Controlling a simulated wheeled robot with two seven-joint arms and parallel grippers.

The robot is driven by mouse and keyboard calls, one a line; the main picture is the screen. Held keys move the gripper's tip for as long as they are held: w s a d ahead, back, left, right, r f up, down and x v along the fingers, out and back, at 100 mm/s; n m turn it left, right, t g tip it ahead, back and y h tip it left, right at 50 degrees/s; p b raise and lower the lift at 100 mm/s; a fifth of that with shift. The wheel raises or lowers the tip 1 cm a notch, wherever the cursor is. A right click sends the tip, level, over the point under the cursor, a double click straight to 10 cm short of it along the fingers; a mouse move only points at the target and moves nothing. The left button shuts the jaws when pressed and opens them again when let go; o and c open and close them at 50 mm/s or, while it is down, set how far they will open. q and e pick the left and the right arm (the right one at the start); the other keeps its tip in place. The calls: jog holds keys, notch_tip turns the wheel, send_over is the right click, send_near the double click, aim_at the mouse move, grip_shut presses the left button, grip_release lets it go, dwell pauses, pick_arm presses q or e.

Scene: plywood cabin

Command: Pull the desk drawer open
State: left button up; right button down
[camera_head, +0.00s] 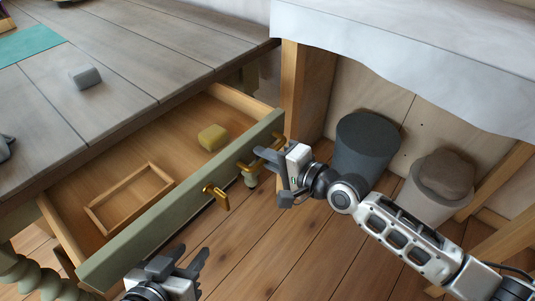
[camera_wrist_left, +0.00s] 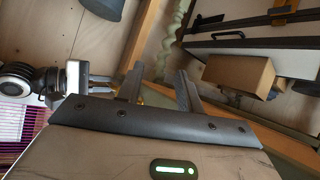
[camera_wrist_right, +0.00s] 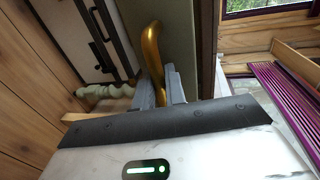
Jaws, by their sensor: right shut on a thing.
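The desk drawer (camera_head: 160,213) stands well open from the grey plank desk (camera_head: 95,98). It has a green front with two brass handles. My right gripper (camera_head: 275,168) is shut on the right brass handle (camera_head: 258,152); in the right wrist view the curved handle (camera_wrist_right: 152,58) rises between the fingers. The left brass handle (camera_head: 216,195) is free. My left gripper (camera_head: 193,258) is open and empty, just outside the near left end of the drawer front; its parted fingers show in the left wrist view (camera_wrist_left: 158,88).
A yellow block (camera_head: 211,137) and a small wooden frame (camera_head: 128,198) lie in the drawer. A dark bin (camera_head: 365,148) and a pale bin (camera_head: 432,200) stand at right under a white-covered counter (camera_head: 420,55). Wooden floor before the drawer is clear.

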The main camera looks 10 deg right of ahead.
jog(key=c, duration=1.8)
grip_release()
